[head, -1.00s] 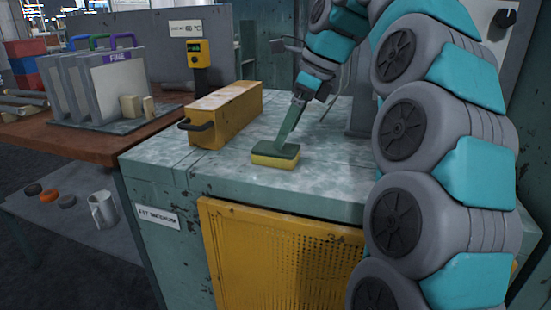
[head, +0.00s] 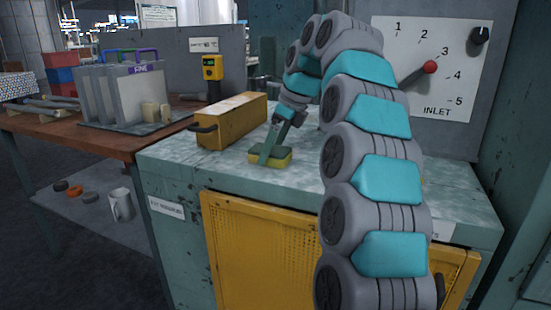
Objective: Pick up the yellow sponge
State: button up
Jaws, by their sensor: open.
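The yellow sponge (head: 285,161) has a dark green top layer and lies flat on the worn pale top of the green cabinet (head: 215,168), to the right of a yellow box. My gripper (head: 266,151) points down at the sponge, with its greenish fingers open. The fingertips are at the sponge's top and left side and partly cover it. I cannot tell from this view whether they touch it or how they straddle it.
The long yellow box (head: 235,122) with a dark handle stands close behind and left of the sponge. A wall panel (head: 440,60) with a red-knobbed lever is at the right. A brown bench (head: 90,133) with upright plates stands left. The cabinet's front top is clear.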

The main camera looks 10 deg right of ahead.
jog(key=shift+f, duration=0.15)
dwell(0.8)
jog(key=c, duration=1.2)
jog(key=shift+o, duration=0.2)
